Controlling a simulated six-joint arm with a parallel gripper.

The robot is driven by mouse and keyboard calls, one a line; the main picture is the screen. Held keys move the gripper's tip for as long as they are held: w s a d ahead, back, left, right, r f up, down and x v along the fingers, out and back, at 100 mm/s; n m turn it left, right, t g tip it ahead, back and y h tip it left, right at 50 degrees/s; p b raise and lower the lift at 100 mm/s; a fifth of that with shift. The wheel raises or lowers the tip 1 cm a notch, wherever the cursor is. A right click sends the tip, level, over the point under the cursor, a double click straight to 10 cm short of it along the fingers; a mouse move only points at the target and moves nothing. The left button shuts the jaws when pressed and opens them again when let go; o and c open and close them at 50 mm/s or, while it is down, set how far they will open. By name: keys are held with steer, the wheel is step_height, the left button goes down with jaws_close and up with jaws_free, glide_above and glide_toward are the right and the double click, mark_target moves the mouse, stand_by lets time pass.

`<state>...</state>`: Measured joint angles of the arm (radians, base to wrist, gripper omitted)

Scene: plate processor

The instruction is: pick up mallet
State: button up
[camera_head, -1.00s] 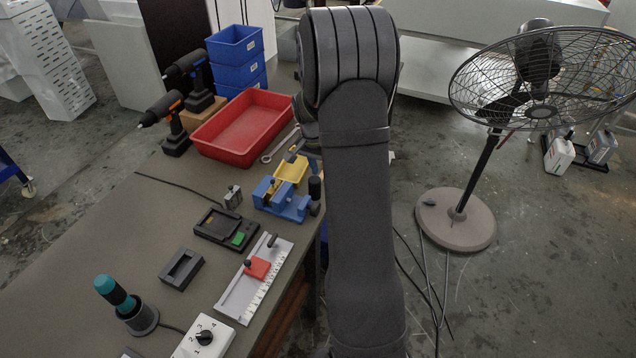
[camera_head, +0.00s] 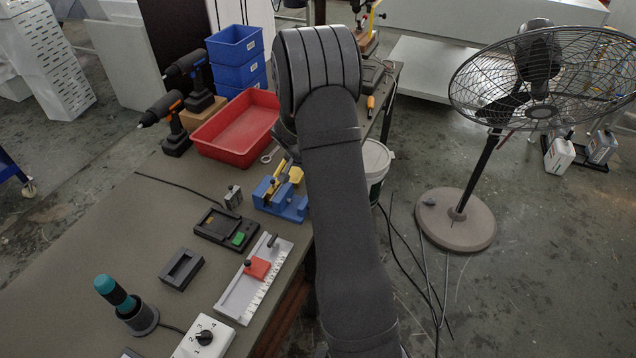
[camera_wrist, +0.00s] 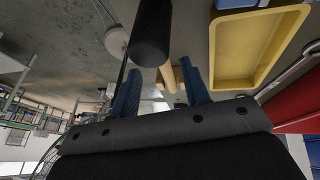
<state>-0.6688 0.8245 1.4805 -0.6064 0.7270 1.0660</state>
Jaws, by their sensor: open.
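In the wrist view a black cylinder (camera_wrist: 151,32), apparently the mallet's head, is at the top centre. A pale wooden piece (camera_wrist: 167,74), apparently its handle, runs from it toward my gripper. My gripper (camera_wrist: 160,68) is open, with one blue finger on each side of the wooden piece in the picture. I cannot tell whether the wood is between the fingers or beyond them, and I see no clear contact. In the head view my arm hides the mallet and the fingers.
A yellow tray (camera_wrist: 224,58) lies right of the fingers in the wrist view. In the head view a blue vise (camera_head: 281,197) and a red bin (camera_head: 236,130) are left of my arm. A white bucket (camera_head: 376,164) stands right of it, off the table (camera_head: 75,240).

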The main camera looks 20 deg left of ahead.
steer(key=shift+w+x, duration=0.1)
steer(key=shift+x, duration=1.4)
steer(key=shift+w+x, duration=0.15)
steer(key=shift+x, duration=1.35)
steer(key=shift+a+r, duration=0.1)
steer(key=shift+a, duration=0.05)
jaws_close()
